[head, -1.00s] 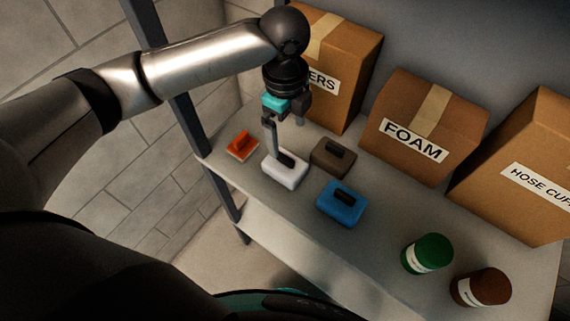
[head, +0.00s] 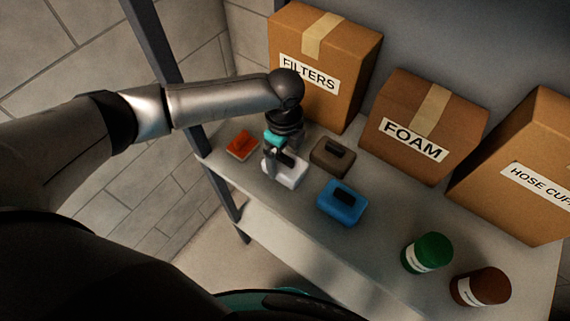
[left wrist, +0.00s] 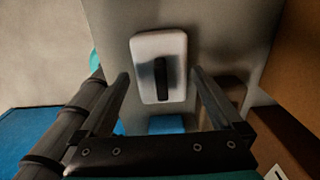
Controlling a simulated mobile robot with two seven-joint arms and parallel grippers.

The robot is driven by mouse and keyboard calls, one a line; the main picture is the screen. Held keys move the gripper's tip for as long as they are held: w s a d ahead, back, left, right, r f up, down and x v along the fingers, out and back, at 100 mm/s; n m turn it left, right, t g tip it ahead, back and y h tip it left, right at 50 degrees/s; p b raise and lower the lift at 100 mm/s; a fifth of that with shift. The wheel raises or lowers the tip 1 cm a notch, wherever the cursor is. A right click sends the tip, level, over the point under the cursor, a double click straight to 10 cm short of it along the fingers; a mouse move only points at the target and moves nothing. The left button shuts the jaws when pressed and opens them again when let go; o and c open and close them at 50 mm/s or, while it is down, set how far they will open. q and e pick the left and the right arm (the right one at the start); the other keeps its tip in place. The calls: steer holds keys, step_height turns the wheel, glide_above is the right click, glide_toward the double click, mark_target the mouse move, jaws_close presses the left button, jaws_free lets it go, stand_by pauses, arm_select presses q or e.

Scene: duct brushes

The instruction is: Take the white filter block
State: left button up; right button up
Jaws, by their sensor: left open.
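The white filter block (head: 290,174) with a black handle on top lies on the shelf near its front left part. In the left wrist view the block (left wrist: 149,85) and its upright black handle (left wrist: 161,78) show between my fingers. My left gripper (head: 279,166) is open, directly over the block, with its fingers reaching down on either side of the handle. The gripper partly hides the block in the head view. I cannot tell whether the fingers touch it. My right gripper is not in view.
Close by on the shelf (head: 275,205) are an orange block (head: 242,145), a brown block (head: 332,156) and a blue block (head: 342,203). Cardboard boxes labelled FILTERS (head: 322,62), FOAM (head: 424,125) and HOSE CUFFS (head: 518,165) stand behind. A green can (head: 427,252) and a brown can (head: 480,287) stand at right.

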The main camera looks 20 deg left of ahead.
mark_target(285, 164)
arm_select(q)
steer(key=shift+d+f, duration=0.1)
steer(key=shift+f, duration=1.8)
steer(key=shift+c, duration=0.2)
steer(key=c, duration=1.1)
